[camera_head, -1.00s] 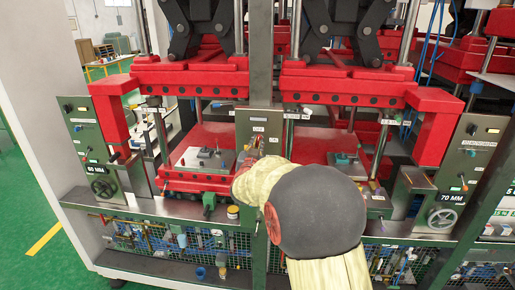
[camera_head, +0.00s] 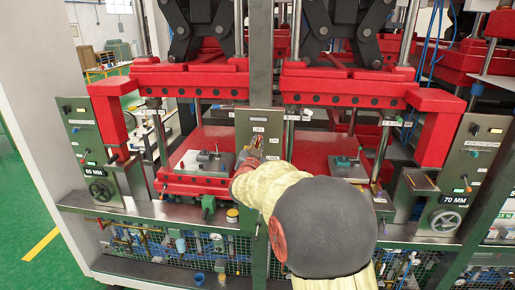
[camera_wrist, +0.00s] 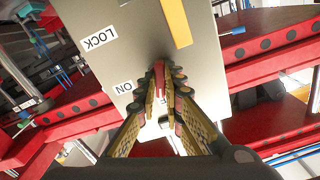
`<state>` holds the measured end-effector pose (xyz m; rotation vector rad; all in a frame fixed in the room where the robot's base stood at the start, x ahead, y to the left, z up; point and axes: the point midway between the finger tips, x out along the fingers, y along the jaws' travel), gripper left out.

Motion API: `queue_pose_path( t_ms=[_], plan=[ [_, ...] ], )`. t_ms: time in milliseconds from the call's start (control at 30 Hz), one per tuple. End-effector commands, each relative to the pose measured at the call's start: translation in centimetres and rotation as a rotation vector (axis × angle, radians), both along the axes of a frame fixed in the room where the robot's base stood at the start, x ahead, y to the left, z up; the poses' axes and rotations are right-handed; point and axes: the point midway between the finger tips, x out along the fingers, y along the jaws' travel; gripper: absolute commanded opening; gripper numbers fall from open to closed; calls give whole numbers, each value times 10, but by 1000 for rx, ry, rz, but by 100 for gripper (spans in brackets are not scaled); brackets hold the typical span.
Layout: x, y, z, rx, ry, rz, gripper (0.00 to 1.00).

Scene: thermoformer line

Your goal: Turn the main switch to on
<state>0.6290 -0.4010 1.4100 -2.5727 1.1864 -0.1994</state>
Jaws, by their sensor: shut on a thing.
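The grey control panel (camera_head: 258,122) stands on the middle post of the machine. In the wrist view the panel (camera_wrist: 140,45) carries a "LOCK" label (camera_wrist: 100,38) and an "ON" label (camera_wrist: 124,87). The red main switch handle (camera_wrist: 160,76) is between my fingertips, close to the "ON" label. My gripper (camera_wrist: 167,84) is shut on this handle; the fingers hide part of it and its base. In the head view my gripper (camera_head: 252,155) is at the lower part of the panel, and my arm covers the area below and to the right.
Red press frames (camera_head: 190,90) flank the post on both sides. A yellow bar (camera_wrist: 175,22) is on the panel in the wrist view. A left side panel (camera_head: 85,130) and right side panel (camera_head: 470,160) carry handwheels. A metal ledge (camera_head: 150,211) runs below.

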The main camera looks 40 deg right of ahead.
Motion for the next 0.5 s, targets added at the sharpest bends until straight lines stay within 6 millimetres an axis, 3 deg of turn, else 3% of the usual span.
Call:
queue_pose_path(
  t_ms=[500],
  plan=[
    [0, 0, -2, 96, -109, 1, 0]
  ],
)
